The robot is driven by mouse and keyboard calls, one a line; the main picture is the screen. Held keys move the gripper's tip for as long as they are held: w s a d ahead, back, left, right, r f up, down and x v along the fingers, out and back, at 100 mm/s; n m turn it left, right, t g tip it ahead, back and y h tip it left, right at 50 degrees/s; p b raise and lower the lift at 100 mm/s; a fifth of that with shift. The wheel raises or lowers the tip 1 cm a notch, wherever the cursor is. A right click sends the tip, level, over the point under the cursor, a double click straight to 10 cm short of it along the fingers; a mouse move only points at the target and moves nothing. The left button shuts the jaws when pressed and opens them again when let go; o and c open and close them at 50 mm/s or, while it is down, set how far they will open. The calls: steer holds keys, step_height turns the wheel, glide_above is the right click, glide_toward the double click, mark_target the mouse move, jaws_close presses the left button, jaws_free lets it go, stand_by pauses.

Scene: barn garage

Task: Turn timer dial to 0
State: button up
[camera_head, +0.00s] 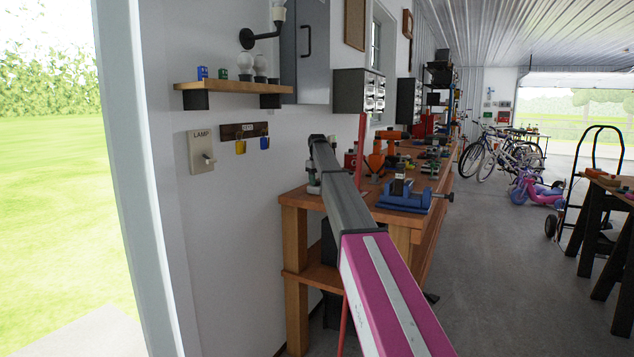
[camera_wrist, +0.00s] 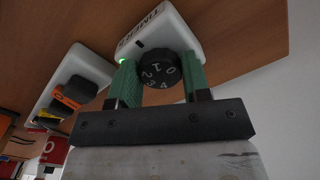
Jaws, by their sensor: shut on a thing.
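The timer is a white box (camera_wrist: 172,32) lettered TIMER, on the brown wooden surface in the wrist view. A small green light glows at its left edge, and a short dark mark is near the dial. Its round black dial (camera_wrist: 158,68) carries white numbers; the 0 is toward the right, with 1 to 4 running round to the left and below. My gripper (camera_wrist: 160,78) has its two green fingers on either side of the dial, shut on it. In the head view my arm reaches to the workbench's near left end; I cannot make out the timer there.
Left of the timer in the wrist view is a white block (camera_wrist: 62,73) with black and orange parts. In the head view, the workbench (camera_head: 294,199) holds a blue vise (camera_head: 405,198) and orange tools.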

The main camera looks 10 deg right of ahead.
mark_target(317, 181)
steer(key=n, duration=0.4)
steer(key=shift+n, duration=0.3)
steer(key=n, duration=0.4)
steer(key=shift+w+d+n, duration=0.1)
steer(key=shift+n, duration=0.2)
steer(key=n, duration=0.4)
steer(key=shift+n, duration=0.3)
steer(key=shift+w+n, duration=0.1)
steer(key=shift+n, duration=1.5)
steer(key=o, duration=0.9)
steer(key=shift+r, duration=0.15)
step_height(317, 181, up, 11)
steer(key=shift+f, duration=0.2)
